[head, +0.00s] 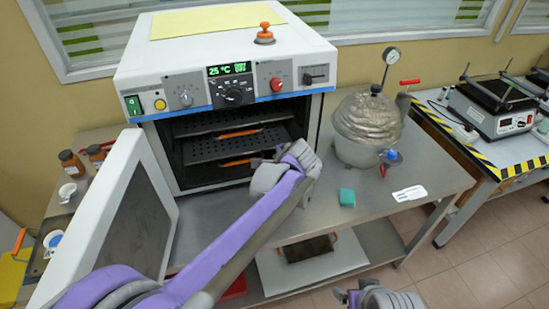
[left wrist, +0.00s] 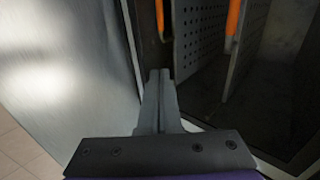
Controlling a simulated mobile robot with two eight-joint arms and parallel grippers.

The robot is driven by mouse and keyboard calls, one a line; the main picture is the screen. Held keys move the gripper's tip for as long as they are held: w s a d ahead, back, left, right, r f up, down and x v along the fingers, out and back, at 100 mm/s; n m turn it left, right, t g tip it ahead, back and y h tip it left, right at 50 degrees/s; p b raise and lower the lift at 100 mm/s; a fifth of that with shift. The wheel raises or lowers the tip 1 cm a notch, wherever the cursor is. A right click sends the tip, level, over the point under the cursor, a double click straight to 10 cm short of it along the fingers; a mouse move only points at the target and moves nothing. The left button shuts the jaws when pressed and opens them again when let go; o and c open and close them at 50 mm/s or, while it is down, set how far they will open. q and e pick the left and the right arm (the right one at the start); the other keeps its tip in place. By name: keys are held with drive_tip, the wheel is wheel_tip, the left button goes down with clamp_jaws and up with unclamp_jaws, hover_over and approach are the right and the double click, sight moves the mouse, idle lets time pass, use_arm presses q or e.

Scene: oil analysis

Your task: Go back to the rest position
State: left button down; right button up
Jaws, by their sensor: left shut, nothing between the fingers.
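My left arm reaches across the head view from the lower left. Its gripper (head: 257,161) is in front of the oven opening, near the lower right side of the opening. In the left wrist view the fingers (left wrist: 160,76) are together with nothing between them, pointing at the oven's front edge. The oven (head: 225,60) stands on the metal table with its door (head: 125,225) swung open to the left. My right gripper (head: 347,296) shows only in part at the bottom edge of the head view, and its fingers are unclear.
Two perforated shelves with orange handles (head: 238,134) sit inside the oven; one handle also shows in the left wrist view (left wrist: 234,18).

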use_arm(q)
drive_tip(key=s+a+n+g, duration=0.2)
drive_tip(key=s+a+n, duration=0.5)
drive_tip(key=s+a, duration=0.7)
drive_tip(key=s+a+f+n+h, duration=0.1)
drive_tip(key=s+f+n, duration=0.2)
drive_tip(key=s, duration=0.7)
drive_tip(key=s+a+f+n+g+h, duration=0.1)
drive_tip(key=s+f+n, duration=0.3)
drive_tip(key=s, duration=0.6)
drive_tip(key=shift+a+f+g+h+p, duration=0.2)
drive_tip(key=shift+f+g+h+p, duration=0.1)
drive_tip(key=shift+h+p, duration=0.15)
